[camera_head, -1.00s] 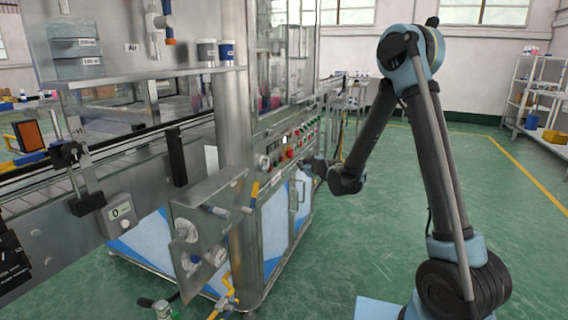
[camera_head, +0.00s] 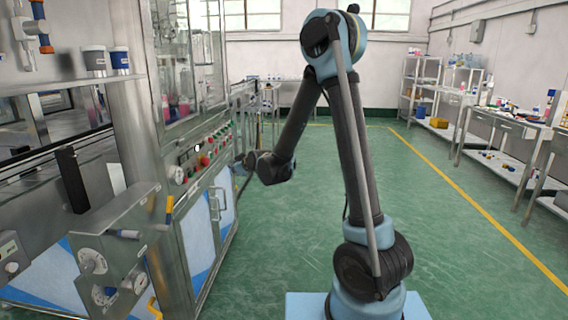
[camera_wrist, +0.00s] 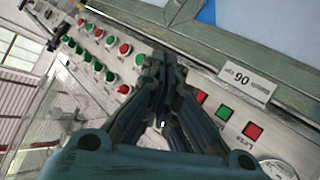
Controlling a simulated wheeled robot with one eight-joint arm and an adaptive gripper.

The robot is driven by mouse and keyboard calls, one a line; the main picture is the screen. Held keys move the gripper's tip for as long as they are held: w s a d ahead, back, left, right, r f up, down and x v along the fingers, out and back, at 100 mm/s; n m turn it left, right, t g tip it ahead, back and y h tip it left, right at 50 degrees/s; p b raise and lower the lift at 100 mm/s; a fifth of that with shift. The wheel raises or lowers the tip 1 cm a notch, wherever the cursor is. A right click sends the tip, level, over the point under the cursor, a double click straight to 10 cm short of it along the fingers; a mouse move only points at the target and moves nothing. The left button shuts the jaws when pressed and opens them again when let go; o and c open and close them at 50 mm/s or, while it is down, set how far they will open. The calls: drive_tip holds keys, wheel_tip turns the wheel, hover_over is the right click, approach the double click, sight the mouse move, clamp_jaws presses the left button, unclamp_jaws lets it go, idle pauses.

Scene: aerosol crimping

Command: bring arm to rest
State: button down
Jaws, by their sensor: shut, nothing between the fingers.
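My gripper (camera_wrist: 156,75) shows in the wrist view with its dark fingers closed together and nothing between them. Behind the fingertips is the machine's control panel (camera_wrist: 185,78), with rows of red and green buttons; whether the tips touch it cannot be told. In the head view my arm (camera_head: 350,150) rises from its base, bends at a high elbow and comes down to the left. Its wrist end is beside the panel's button row (camera_head: 205,160), and the fingers are too small to make out there.
The crimping machine (camera_head: 203,240) stands on the left, with a gauge box (camera_head: 95,262) jutting out in front. Shelves (camera_head: 421,85) and a workbench (camera_head: 500,124) line the right wall. The green floor (camera_head: 450,255) between is clear, with a yellow line.

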drive_tip(key=s+d+r+m+g+h, duration=0.1)
drive_tip(key=s+d+m+h, duration=0.1)
drive_tip(key=s+d, duration=0.5)
drive_tip(key=s+d+r+m+g+h, duration=0.1)
drive_tip(key=s+d+m+h, duration=0.15)
drive_tip(key=d, duration=0.85)
drive_tip(key=s+d+r+m+g+h, duration=0.15)
drive_tip(key=s+d, duration=0.35)
drive_tip(key=d, duration=0.5)
drive_tip(key=s+d+f+m+g, duration=0.1)
drive_tip(key=s+d+f+m, duration=0.1)
drive_tip(key=s+d, duration=0.3)
drive_tip(key=s+d+f+m+g+h, duration=0.1)
drive_tip(key=s+d, duration=0.4)
drive_tip(key=s, duration=0.7)
drive_tip(key=s+d+f+m+g+h, duration=0.1)
drive_tip(key=s+d+f+m+g, duration=0.1)
drive_tip(key=s, duration=0.7)
drive_tip(key=d+f+m, duration=0.1)
drive_tip(key=d+f, duration=0.1)
drive_tip(key=d, duration=0.1)
drive_tip(key=shift+s+f, duration=0.15)
drive_tip(key=shift+f, duration=0.15)
drive_tip(key=shift+g, duration=0.25)
